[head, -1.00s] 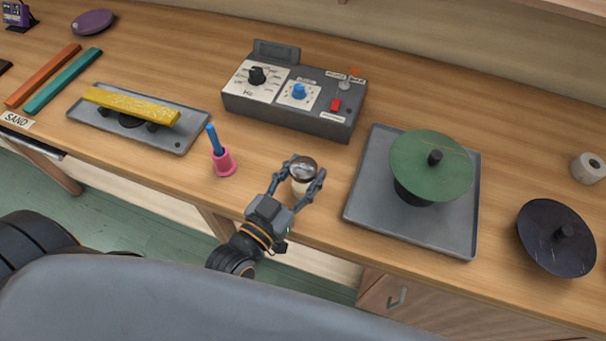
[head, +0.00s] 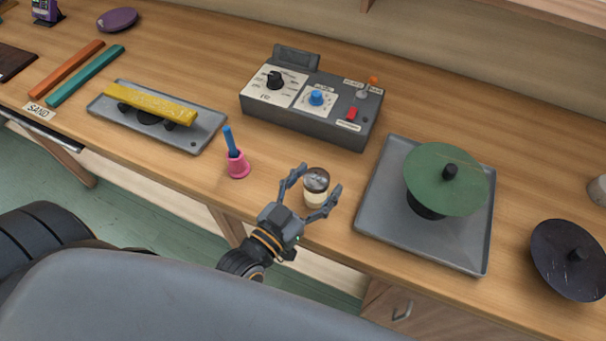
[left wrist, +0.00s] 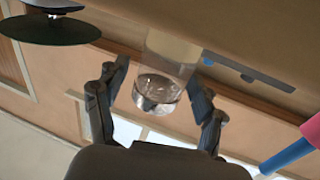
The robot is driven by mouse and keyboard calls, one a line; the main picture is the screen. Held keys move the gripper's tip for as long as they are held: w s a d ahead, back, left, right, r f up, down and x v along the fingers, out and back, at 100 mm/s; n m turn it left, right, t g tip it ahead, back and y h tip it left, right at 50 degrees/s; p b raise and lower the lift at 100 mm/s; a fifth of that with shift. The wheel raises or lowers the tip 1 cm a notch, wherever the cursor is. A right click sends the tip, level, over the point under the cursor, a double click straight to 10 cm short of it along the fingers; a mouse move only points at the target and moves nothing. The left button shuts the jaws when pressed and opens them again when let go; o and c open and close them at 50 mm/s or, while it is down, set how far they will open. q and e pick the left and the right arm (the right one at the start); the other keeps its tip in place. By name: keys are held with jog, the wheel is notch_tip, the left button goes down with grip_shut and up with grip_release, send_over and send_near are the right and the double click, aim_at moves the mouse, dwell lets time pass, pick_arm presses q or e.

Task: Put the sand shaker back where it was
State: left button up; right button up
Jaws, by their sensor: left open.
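The sand shaker (head: 316,187), a small jar with a shiny lid and a pale lower part, stands upright on the wooden bench near its front edge. My left gripper (head: 320,179) is open, with one finger on each side of the jar. In the left wrist view the clear upper part and shiny end of the shaker (left wrist: 158,92) show between the spread fingers (left wrist: 156,88), with gaps on both sides. A label reading SAND (head: 39,112) lies at the bench's front edge on the far left. My right gripper is not in view.
A pink holder (head: 237,165) with a blue stick stands left of the shaker. A grey control box (head: 310,110) is behind it. A grey tray (head: 380,225) with a green disc (head: 445,178) is on the right. A yellow bar (head: 150,102) lies on another tray at left.

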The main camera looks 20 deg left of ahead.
pick_arm(q)
jog(key=b+v, duration=0.2)
jog(key=v, duration=1)
dwell(0.3)
